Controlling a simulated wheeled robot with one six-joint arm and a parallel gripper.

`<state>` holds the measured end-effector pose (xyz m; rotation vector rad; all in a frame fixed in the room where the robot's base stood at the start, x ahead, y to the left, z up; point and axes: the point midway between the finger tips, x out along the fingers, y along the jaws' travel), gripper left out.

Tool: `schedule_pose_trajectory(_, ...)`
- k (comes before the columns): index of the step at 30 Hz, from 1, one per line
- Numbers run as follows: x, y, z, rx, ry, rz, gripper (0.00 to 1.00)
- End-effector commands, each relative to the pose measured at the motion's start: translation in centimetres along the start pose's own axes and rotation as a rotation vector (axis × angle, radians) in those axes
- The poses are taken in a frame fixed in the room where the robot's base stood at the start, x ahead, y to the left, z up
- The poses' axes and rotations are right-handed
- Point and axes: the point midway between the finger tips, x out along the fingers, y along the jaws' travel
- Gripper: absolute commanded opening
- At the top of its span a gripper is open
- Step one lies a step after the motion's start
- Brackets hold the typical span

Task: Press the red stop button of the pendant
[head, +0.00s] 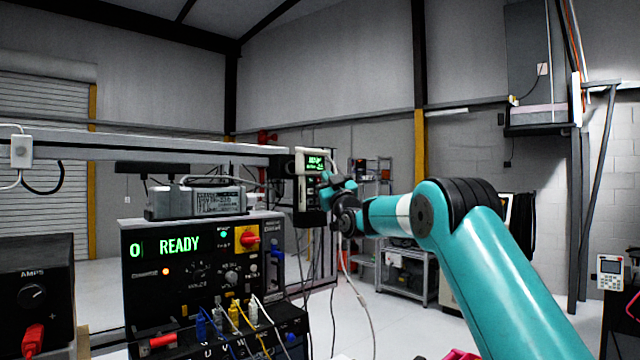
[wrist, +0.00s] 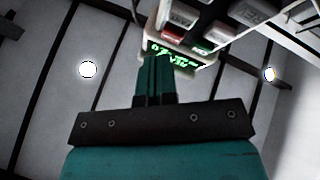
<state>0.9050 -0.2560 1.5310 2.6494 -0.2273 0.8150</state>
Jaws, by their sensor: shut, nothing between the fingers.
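The pendant (head: 315,163) is a pale handheld box with a lit green display, hanging at the right end of a grey rail in the head view. In the wrist view its casing and green display (wrist: 172,55) are at the top, with a red button (wrist: 172,32) and a green button (wrist: 201,49) beside the display. My gripper (head: 328,182) is close to the pendant's right side in the head view. In the wrist view my gripper (wrist: 153,58) is shut and empty, its tips overlapping the display's left end, left of and below the red button. I cannot tell whether they touch.
A black unit reading READY (head: 180,245) with a red knob and cables stands below the rail. A grey box (head: 205,202) sits on it. A cable hangs below the pendant. Another white handheld device (head: 610,268) is far right. Shelving stands behind my arm.

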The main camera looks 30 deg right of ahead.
Motion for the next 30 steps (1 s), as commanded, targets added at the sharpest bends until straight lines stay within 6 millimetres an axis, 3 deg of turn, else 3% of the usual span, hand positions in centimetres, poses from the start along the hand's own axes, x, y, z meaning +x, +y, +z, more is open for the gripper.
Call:
schedule_pose_trajectory(21,-4.6,2.2,-2.0,-0.001,0.002,0.001,0.00)
schedule_pose_trajectory(30,-4.7,2.5,-2.5,0.000,0.000,0.000,0.00)
